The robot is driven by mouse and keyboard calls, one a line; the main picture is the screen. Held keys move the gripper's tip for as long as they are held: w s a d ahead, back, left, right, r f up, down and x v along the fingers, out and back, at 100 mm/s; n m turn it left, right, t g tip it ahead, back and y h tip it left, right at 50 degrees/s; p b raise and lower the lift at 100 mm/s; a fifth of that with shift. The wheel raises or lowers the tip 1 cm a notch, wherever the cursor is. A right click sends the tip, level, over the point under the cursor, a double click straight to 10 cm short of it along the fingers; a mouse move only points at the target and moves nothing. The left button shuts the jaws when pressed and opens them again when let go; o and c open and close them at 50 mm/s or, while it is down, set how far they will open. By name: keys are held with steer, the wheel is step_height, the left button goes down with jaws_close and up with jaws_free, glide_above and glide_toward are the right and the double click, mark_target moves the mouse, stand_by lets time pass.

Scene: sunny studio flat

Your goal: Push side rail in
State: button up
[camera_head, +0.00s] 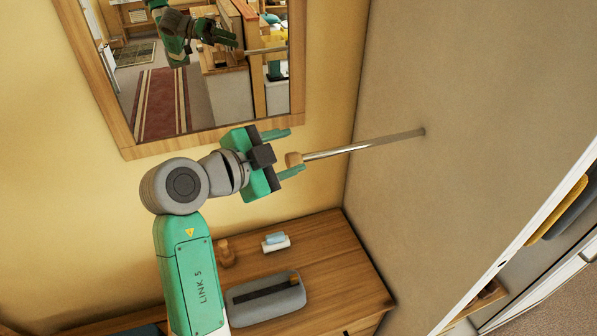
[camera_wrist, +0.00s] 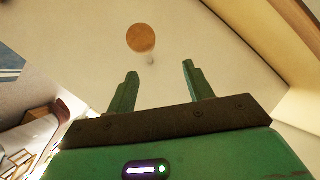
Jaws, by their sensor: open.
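The side rail is a shiny metal rod (camera_head: 365,145) that sticks out of a grey-beige panel, with a round wooden knob (camera_head: 293,159) on its free end. My gripper (camera_head: 296,150) is open, its green fingers pointing toward the panel. In the head view the knob shows near the lower fingertip. In the wrist view the knob (camera_wrist: 141,38) appears as a brown disc beyond and above the fingertips (camera_wrist: 160,69), nearer the left one. Nothing is held. I cannot tell whether a finger touches the knob. The rod is mostly hidden behind the knob in the wrist view.
A wood-framed mirror (camera_head: 125,135) hangs on the yellow wall behind my gripper. Space around the rod is clear.

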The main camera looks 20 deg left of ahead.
mark_target(301, 160)
steer(key=a+f+m+h, duration=0.1)
steer(key=s+a+f+m+g+h, duration=0.1)
steer(key=a+f, duration=0.1)
steer(key=shift+a+f+m, duration=0.1)
steer(key=shift+a+m, duration=0.1)
steer(key=shift+m, duration=0.2)
steer(key=p+x, duration=0.1)
steer(key=x, duration=0.5)
steer(key=shift+w+d+p, duration=0.25)
steer(key=shift+d+p, duration=0.1)
steer(key=shift+w+d+f, duration=0.25)
steer(key=shift+w+d, duration=0.05)
steer(key=shift+w, duration=0.15)
steer(key=shift+c, duration=0.4)
jaws_close()
